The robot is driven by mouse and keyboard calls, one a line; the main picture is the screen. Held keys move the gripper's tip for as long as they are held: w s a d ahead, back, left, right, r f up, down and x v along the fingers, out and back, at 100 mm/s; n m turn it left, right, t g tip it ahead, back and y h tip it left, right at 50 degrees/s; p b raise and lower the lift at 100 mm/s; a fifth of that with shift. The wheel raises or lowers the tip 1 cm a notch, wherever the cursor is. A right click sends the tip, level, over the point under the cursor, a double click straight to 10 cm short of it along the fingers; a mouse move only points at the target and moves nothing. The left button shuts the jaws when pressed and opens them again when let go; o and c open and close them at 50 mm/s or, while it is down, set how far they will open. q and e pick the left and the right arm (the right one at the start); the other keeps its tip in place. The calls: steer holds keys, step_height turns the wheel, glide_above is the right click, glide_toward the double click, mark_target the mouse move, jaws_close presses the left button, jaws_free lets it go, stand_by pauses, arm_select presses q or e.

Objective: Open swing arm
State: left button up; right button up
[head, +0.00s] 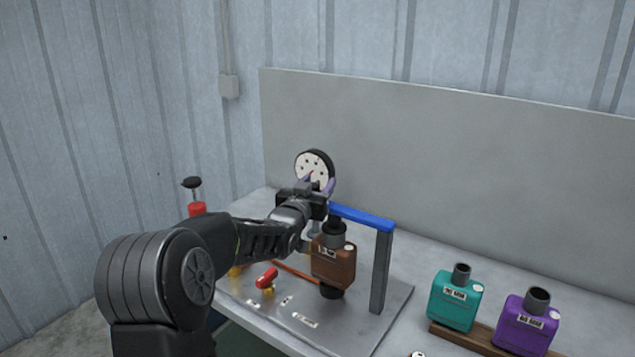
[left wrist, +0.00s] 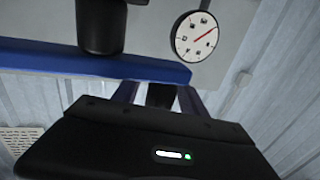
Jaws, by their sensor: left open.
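The swing arm (head: 362,217) is a blue bar at the top of a grey post (head: 381,270). It reaches left across the top of a brown muffler (head: 333,262) on a metal plate. My left gripper (head: 318,190) is at the left end of the blue bar, with its fingers pointing up and away. In the left wrist view the blue bar (left wrist: 90,62) runs just beyond the open fingers (left wrist: 157,92). I cannot tell whether the fingers touch the bar. My right gripper is not in view.
A round gauge (head: 314,168) stands behind my left gripper. A red-handled clamp (head: 267,279) sits on the metal plate (head: 345,331). Teal (head: 456,301) and purple (head: 525,325) mufflers stand on a wooden rack at the right. A red item with a black knob (head: 195,208) is at the left.

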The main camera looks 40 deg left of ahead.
arm_select(q)
jaws_close()
stand_by(0.5)
stand_by(0.9)
